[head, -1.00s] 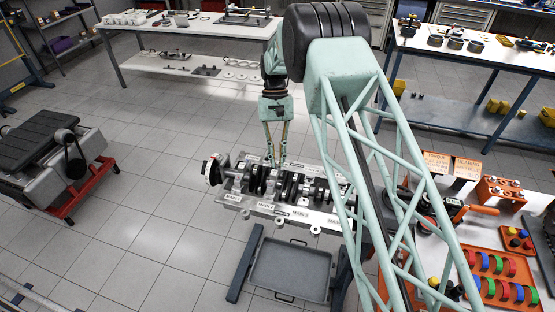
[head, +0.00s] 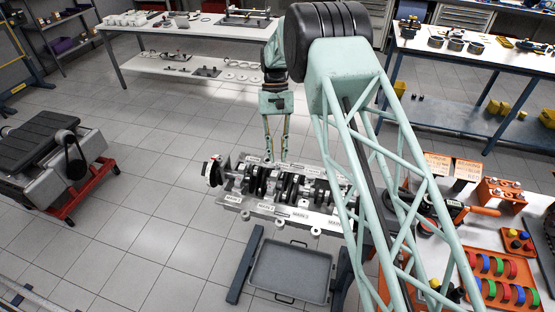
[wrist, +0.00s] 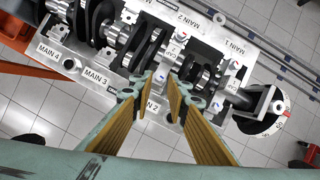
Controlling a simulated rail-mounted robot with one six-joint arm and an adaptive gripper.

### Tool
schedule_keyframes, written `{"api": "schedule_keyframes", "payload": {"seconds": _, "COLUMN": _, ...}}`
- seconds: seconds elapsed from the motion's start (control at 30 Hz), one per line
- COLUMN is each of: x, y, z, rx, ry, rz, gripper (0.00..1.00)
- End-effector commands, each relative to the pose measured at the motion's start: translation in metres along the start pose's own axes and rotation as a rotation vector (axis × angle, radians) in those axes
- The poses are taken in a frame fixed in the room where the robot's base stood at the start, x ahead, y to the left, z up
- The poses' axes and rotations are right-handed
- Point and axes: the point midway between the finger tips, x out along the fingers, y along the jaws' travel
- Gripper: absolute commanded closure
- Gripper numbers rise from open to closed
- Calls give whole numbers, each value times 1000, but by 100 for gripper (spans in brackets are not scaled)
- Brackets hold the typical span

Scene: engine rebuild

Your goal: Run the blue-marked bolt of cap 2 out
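The engine block (head: 320,222) lies with its crankshaft (wrist: 206,72) and main caps facing up. In the wrist view, cap 2 (wrist: 172,56) sits between the two MAIN 2 labels. A bolt head with a small coloured mark (wrist: 182,37) shows at its far end; I cannot surely tell the mark's colour. The near end, where another bolt could be, is partly hidden by my fingertips. My gripper (wrist: 160,80) is open, its fingertips apart over the near end of cap 2, with nothing seen held. In the head view, my gripper (head: 277,159) points down at the block's far side.
Cap 1 (wrist: 236,80), with coloured marks, lies right of cap 2. The toothed end wheel (wrist: 265,112) sticks out beyond it. A grey drip tray (head: 290,272) is below the block. An orange tray of coloured rings (head: 497,268) stands at right.

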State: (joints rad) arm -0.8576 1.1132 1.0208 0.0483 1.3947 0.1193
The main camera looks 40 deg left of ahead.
Motion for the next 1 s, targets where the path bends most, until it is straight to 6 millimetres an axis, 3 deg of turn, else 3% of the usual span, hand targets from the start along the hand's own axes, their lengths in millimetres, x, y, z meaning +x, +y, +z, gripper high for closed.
{"api": "schedule_keyframes", "payload": {"seconds": 0.5, "x": -72, "y": 0, "z": -1, "rx": 0, "ry": 2, "rz": 0, "gripper": 85}}
{"api": "schedule_keyframes", "payload": {"seconds": 0.7, "x": -86, "y": 0, "z": 0, "rx": 0, "ry": 1, "rz": 0, "gripper": 85}}
{"api": "schedule_keyframes", "payload": {"seconds": 1.0, "x": -92, "y": 0, "z": 0, "rx": 0, "ry": 1, "rz": 0, "gripper": 85}}
